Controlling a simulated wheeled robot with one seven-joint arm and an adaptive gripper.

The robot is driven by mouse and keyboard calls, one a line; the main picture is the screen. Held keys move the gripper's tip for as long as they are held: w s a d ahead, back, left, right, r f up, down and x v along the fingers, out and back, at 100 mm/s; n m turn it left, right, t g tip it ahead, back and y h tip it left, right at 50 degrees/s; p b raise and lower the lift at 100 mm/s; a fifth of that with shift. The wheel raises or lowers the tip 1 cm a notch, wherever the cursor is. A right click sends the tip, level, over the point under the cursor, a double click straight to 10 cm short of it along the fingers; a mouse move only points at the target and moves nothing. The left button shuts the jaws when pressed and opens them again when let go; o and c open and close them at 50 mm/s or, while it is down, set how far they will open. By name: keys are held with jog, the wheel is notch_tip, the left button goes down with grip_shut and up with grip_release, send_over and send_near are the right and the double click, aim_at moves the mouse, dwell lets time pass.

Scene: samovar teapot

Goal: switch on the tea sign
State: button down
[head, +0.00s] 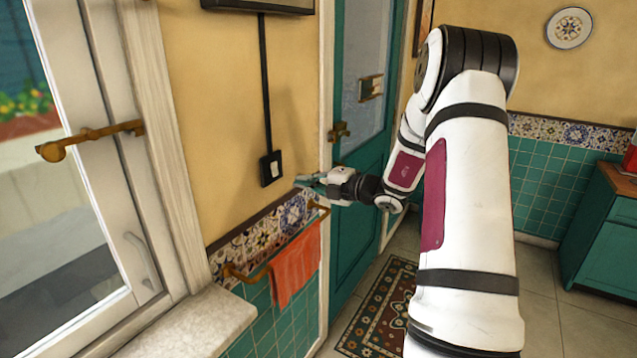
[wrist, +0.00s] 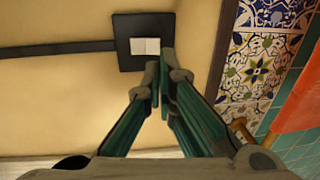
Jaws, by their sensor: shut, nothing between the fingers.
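A black switch plate with a white rocker (head: 272,168) is on the yellow wall, left of the teal door. A black conduit (head: 265,80) runs from it up to a dark-framed panel (head: 262,4), cut off at the top edge; its face is hardly visible. My gripper (head: 300,182) is shut and empty, just right of and slightly below the switch in the head view. In the wrist view the switch (wrist: 145,46) is straight ahead, and the closed fingertips (wrist: 159,65) point at the plate's edge near the rocker. Whether they touch it I cannot tell.
An orange towel (head: 295,265) hangs on a brass rail below the tiled border, under my gripper. The teal door (head: 360,180) with a brass handle is behind my arm. A window with a brass latch (head: 90,138) is at left. A patterned rug (head: 380,305) lies on the floor.

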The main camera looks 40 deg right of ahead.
jog(key=x, duration=0.6)
jog(key=shift+w+a, duration=0.1)
jog(key=shift+w, duration=0.15)
jog(key=shift+w+f, duration=0.1)
jog(key=shift+w, duration=0.05)
jog(key=shift+w+a+f, duration=0.15)
jog(key=shift+w, duration=0.1)
send_near(276, 176)
jog(key=s+d+f, duration=0.2)
jog(key=s+f, duration=0.1)
jog(key=s, duration=0.3)
jog(key=shift+d, duration=0.15)
jog(key=shift+w+f, duration=0.1)
dwell(0.4)
